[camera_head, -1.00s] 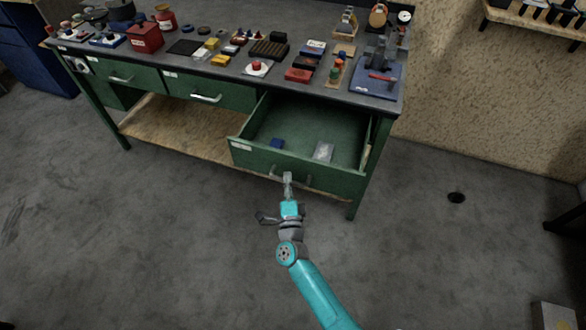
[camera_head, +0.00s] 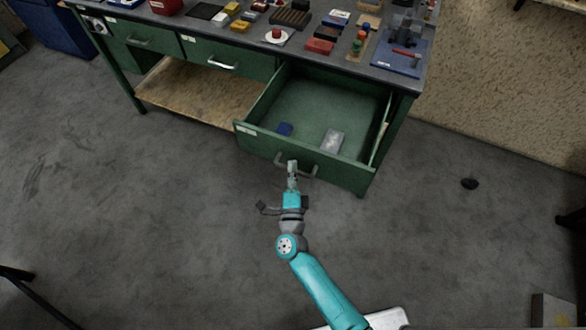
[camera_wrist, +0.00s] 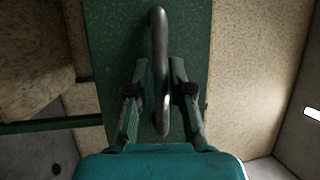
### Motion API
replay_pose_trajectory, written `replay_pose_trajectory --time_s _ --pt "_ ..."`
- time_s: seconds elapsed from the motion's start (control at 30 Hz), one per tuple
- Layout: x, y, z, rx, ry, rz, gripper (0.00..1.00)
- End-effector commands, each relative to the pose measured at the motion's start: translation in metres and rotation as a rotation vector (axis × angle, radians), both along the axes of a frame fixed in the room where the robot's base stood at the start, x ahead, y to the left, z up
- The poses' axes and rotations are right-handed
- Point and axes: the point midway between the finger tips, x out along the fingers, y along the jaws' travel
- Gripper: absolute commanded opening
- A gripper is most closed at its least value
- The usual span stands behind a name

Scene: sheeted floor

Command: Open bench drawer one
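The right-hand green bench drawer (camera_head: 300,155) is pulled well out, with its inside showing. Its label is too small to read. Its curved metal handle (camera_head: 313,171) also shows in the wrist view (camera_wrist: 158,50). My gripper (camera_head: 292,165) is at the handle's left part. In the wrist view its two fingers (camera_wrist: 159,85) stand on either side of the handle bar, with visible gaps between them and the bar. The gripper looks open around the handle.
A blue block (camera_head: 285,129) and a pale clear item (camera_head: 332,141) lie in the drawer. Two other drawers, left (camera_head: 140,40) and middle (camera_head: 222,63), are shut. Tools and parts crowd the benchtop (camera_head: 270,50). The grey floor (camera_head: 150,220) before the bench is mostly clear.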

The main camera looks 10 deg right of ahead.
Motion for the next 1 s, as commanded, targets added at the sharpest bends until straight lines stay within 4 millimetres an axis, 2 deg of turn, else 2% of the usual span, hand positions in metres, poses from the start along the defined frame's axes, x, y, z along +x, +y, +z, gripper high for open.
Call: replay_pose_trajectory --time_s 0.33,0.47,1.0 --pt "0.0 0.0 0.001 0.001 -0.001 -0.001 0.39" --pt "-0.008 0.002 -0.001 0.0 0.0 0.001 0.39" --pt "-0.098 0.024 -0.018 0.0 -0.001 0.004 0.39"
